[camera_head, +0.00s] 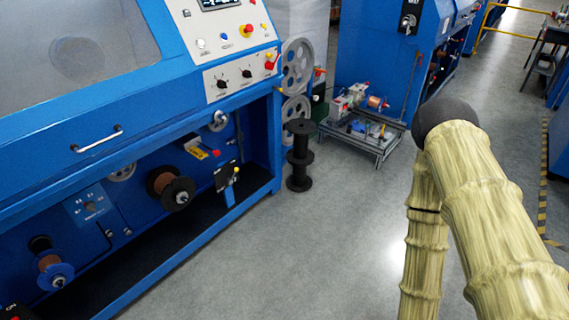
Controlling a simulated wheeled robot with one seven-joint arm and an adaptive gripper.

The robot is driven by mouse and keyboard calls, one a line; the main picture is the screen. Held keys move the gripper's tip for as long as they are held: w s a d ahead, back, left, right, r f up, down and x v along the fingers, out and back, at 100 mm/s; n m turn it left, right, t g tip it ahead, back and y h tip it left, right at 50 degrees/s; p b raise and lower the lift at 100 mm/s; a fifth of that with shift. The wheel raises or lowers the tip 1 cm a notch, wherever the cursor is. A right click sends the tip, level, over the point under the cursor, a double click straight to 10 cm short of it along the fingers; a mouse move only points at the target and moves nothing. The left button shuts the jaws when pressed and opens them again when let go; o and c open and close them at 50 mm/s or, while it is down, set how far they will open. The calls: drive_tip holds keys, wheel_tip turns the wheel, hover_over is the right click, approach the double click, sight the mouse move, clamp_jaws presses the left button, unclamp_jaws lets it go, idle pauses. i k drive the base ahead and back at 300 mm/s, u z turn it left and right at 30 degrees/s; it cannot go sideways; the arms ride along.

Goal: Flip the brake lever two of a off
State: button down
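A blue machine (110,150) fills the left side of the view. In its lower bay, a small lever with a yellow tip (236,170) stands on a black and blue mount near the right end. My arm (480,200) shows at the right in a pale yellow sleeve, well apart from the machine. My gripper is out of the frame.
The bay holds a copper-coloured spool (170,188) and a blue-flanged spool (54,274). A control panel (235,40) is above. A black spool stand (299,155) is by the machine's right end. A low metal cart (360,130) stands behind. The grey floor (300,260) between is clear.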

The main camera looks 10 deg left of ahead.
sight(229, 180)
drive_tip(key=z, duration=0.25)
drive_tip(key=i, duration=0.65)
drive_tip(key=u, duration=0.65)
drive_tip(key=i, duration=0.75)
drive_tip(key=u, duration=0.8)
